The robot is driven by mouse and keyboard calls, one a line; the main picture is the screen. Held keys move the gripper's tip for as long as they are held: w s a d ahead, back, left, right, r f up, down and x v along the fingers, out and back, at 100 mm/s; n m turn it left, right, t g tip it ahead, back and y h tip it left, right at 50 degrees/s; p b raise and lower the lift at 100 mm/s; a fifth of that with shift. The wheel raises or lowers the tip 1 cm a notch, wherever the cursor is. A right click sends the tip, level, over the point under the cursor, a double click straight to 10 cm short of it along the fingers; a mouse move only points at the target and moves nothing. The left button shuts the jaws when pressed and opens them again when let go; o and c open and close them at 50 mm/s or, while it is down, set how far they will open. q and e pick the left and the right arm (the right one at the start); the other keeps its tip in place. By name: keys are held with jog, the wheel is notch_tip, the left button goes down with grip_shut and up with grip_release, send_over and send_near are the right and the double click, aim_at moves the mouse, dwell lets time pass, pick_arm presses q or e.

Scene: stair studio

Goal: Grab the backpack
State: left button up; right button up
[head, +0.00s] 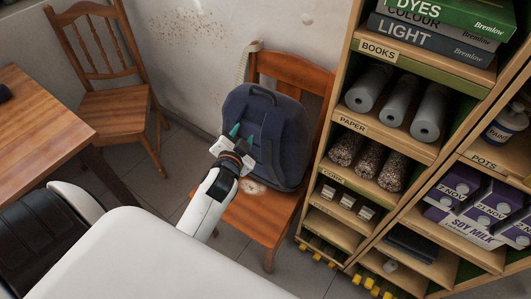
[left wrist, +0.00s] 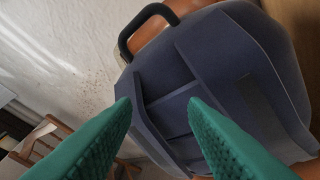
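A dark blue backpack (head: 280,128) sits upright on the seat of a wooden chair (head: 258,212), leaning against its backrest. A black carry loop stands at its top; it also shows in the left wrist view as a black handle (left wrist: 146,22). My left gripper (head: 235,133) is in front of the backpack, at its left side in the head view. In the left wrist view the backpack (left wrist: 225,60) fills much of the picture. The green fingers of my left gripper (left wrist: 160,115) are spread apart with nothing held between them. My right gripper is not in view.
A shelf unit (head: 348,128) with paper rolls, books and cartons stands close to the right of the chair. A wooden table (head: 35,130) and another wooden chair (head: 115,103) are at the left. A stained wall is behind. Tiled floor shows between the chairs.

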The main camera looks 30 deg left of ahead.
aim_at(251, 88)
pick_arm(q)
jog(key=w+a+r+t, duration=0.1)
jog(key=w, duration=0.1)
jog(key=w+a+r+m, duration=0.1)
jog(key=w+r, duration=0.1)
jog(key=w, duration=0.1)
jog(key=w+a+r+t, duration=0.1)
jog(key=w+r, duration=0.1)
jog(key=shift+w+r+m+t+y, duration=0.15)
jog(key=shift+w+m+t+y, duration=0.1)
jog(key=shift+m+t+y, duration=0.05)
jog(key=x, duration=0.7)
jog(key=shift+s, duration=0.1)
grip_shut()
dwell(0.9)
jog(key=shift+a+r, duration=0.1)
